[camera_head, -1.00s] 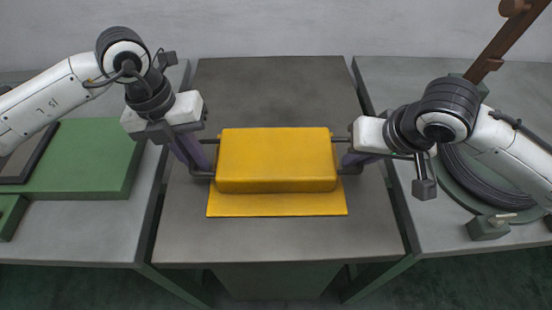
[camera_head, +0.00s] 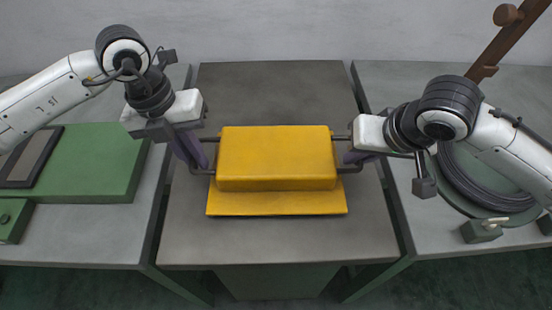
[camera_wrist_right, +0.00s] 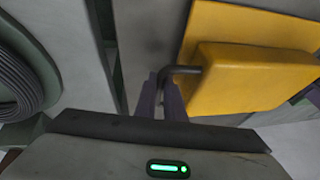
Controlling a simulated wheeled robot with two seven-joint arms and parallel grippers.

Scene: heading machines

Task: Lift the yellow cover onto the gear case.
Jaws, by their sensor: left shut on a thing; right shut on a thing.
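The yellow cover (camera_head: 276,158) is a box-like lid with a flat flange at its base and a dark bar handle on each side. It sits level in front of me over the middle table. My left gripper (camera_head: 196,158) is shut on the left handle. My right gripper (camera_head: 352,157) is shut on the right handle. In the right wrist view the fingers (camera_wrist_right: 160,98) close around the dark handle beside the cover (camera_wrist_right: 245,75). Nothing in view can be surely told as the gear case.
The grey middle table (camera_head: 280,90) is otherwise clear. A green block (camera_head: 98,160) stands on the left table. On the right table are a coiled dark cable (camera_head: 480,190), a small green block (camera_head: 481,231) and a brown lever (camera_head: 495,50).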

